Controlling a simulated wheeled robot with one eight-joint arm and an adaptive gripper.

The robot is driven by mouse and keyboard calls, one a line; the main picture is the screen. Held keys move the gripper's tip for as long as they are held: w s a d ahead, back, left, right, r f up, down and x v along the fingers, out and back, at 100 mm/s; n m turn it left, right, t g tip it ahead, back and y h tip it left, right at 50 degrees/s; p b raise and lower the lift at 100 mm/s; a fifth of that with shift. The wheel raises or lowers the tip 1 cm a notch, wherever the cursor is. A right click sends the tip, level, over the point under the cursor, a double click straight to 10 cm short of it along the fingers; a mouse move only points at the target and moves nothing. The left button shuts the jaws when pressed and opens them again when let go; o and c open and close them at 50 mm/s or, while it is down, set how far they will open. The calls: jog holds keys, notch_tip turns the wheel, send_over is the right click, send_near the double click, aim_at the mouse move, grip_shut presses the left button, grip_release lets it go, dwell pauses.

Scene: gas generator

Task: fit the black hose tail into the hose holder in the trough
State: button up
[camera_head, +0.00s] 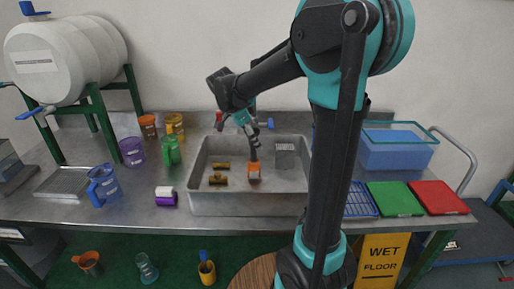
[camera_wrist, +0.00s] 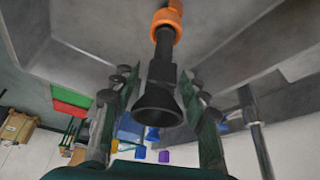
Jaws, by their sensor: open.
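The black hose tail (camera_wrist: 158,98) shows in the wrist view, its wide flared end towards me and its narrow stem running up to an orange ring (camera_wrist: 165,20). I cannot tell how deep the stem sits. My gripper (camera_wrist: 156,88) is open, with one finger on each side of the hose tail and gaps visible. In the head view my gripper (camera_head: 250,128) is above the trough (camera_head: 235,203). The dark hose tail (camera_head: 253,154) stands roughly upright below it, over the orange hose holder (camera_head: 254,171) on the trough floor.
Brass fittings (camera_head: 218,180) lie left of the holder, and a grey box (camera_head: 285,156) stands at the trough's back right. A red-handled tap (camera_head: 219,120) and a blue-handled tap (camera_head: 268,123) are close to my gripper. Trough walls surround the work area.

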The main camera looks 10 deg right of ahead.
jog(key=v, duration=0.8)
jog(key=shift+s, duration=0.1)
